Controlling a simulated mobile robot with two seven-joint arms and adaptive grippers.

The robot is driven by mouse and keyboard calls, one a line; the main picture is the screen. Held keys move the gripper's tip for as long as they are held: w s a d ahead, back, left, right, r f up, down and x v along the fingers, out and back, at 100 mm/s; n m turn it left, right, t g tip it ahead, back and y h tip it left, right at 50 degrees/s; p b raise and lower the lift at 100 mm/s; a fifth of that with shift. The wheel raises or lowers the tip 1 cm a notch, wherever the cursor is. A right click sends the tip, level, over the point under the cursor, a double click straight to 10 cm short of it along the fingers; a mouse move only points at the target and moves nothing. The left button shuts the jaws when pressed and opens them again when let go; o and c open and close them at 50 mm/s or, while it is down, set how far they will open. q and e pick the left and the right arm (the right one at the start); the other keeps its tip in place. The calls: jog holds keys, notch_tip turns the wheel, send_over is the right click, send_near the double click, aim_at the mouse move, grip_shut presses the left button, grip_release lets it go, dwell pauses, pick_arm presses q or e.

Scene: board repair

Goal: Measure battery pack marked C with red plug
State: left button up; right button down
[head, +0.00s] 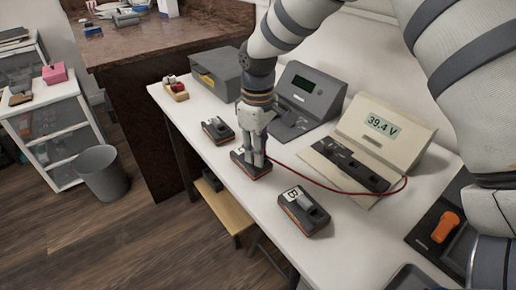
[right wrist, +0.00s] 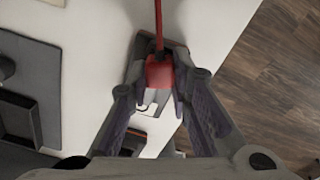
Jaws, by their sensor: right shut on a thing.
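My right gripper (head: 256,150) points down over the middle battery pack (head: 250,172). Its letter is mostly hidden under the fingers. In the right wrist view, my right gripper (right wrist: 160,95) is shut on the red plug (right wrist: 159,72), whose red cable runs up out of the frame. The plug is at the battery pack; whether it is fully seated I cannot tell. The red cable (head: 330,188) runs to the beige meter (head: 392,125), which reads 39.4 V. A pack marked B (head: 304,212) lies nearer, and another pack (head: 217,130) lies farther back.
A dark grey device (head: 305,90) stands beside the meter, with a grey box (head: 216,74) behind it. A small wooden holder with red items (head: 176,89) is at the far end. An orange-handled tool (head: 445,227) lies at right. The white bench's front strip is clear between packs.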

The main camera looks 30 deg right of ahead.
jog(key=c, duration=1.1)
grip_release()
jog(key=shift+r+p, duration=0.45)
jog(key=shift+r, duration=2.2)
jog(key=shift+r+p, duration=0.4)
jog(key=shift+r, duration=1.4)
pick_arm(q)
jog(key=shift+w+r+t, duration=0.5)
jog(key=shift+w+r, duration=0.6)
jog(key=shift+w, duration=0.1)
